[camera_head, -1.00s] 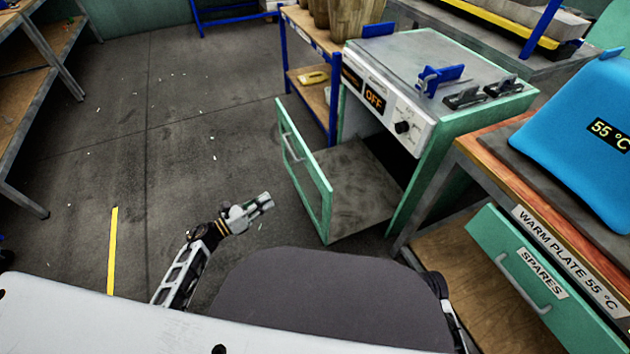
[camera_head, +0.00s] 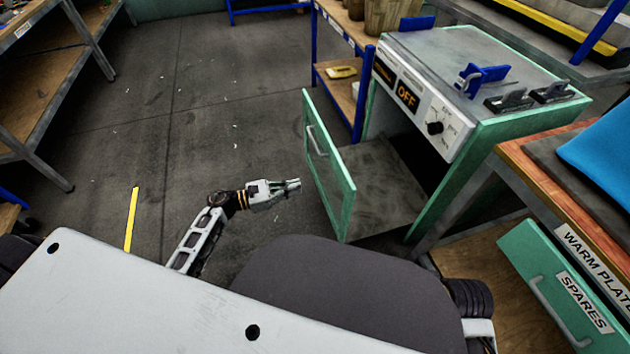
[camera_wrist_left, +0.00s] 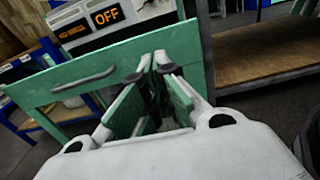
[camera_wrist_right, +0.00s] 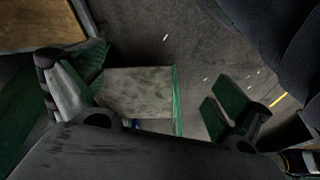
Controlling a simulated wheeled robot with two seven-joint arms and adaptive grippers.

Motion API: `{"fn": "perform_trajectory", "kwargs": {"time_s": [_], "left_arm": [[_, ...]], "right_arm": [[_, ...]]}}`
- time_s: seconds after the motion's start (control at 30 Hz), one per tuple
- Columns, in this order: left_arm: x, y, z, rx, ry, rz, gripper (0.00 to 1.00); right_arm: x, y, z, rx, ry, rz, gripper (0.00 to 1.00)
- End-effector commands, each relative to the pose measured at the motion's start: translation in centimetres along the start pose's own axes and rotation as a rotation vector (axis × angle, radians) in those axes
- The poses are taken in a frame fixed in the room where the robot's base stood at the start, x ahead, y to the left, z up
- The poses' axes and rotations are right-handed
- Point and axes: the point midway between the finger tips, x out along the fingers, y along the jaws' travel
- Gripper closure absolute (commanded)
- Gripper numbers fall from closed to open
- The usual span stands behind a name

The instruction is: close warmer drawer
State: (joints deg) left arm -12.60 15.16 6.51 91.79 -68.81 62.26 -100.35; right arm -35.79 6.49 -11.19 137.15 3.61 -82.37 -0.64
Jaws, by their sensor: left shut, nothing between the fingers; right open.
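The warmer drawer (camera_head: 328,170) is pulled out of the green-framed warmer cabinet (camera_head: 470,90). Its green front with a grey handle faces left, and its grey floor (camera_head: 385,185) shows. In the left wrist view the drawer front (camera_wrist_left: 60,82) and handle lie just beyond the fingers. My left gripper (camera_head: 297,184) is shut and empty, a short way left of the drawer front; in the head view a small gap shows between them. My right gripper (camera_wrist_right: 155,90) is open and empty; its wrist view looks down toward the drawer floor (camera_wrist_right: 140,90) between the fingers.
The warmer's panel reads OFF (camera_head: 407,95). At right stands a wooden-topped bench with a green SPARES drawer (camera_head: 560,290) and a blue item (camera_head: 600,155). A blue-legged shelf (camera_head: 335,90) stands behind. The floor left of the drawer (camera_head: 150,120) is largely clear.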

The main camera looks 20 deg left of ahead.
Motion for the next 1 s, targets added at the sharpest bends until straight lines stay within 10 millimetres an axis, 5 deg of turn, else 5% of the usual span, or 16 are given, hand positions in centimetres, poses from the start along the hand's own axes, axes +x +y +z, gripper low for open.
{"fn": "perform_trajectory", "kwargs": {"time_s": [0.57,1.0], "left_arm": [[6.1,0.1,0.0,-0.001,-0.003,0.001,1.00],[11.7,0.1,0.0,0.000,-0.002,0.001,1.00]], "right_arm": [[-0.2,-0.2,-0.4,0.000,0.026,-0.009,0.00],[2.1,-0.6,0.3,0.007,0.046,-0.030,0.00]]}}
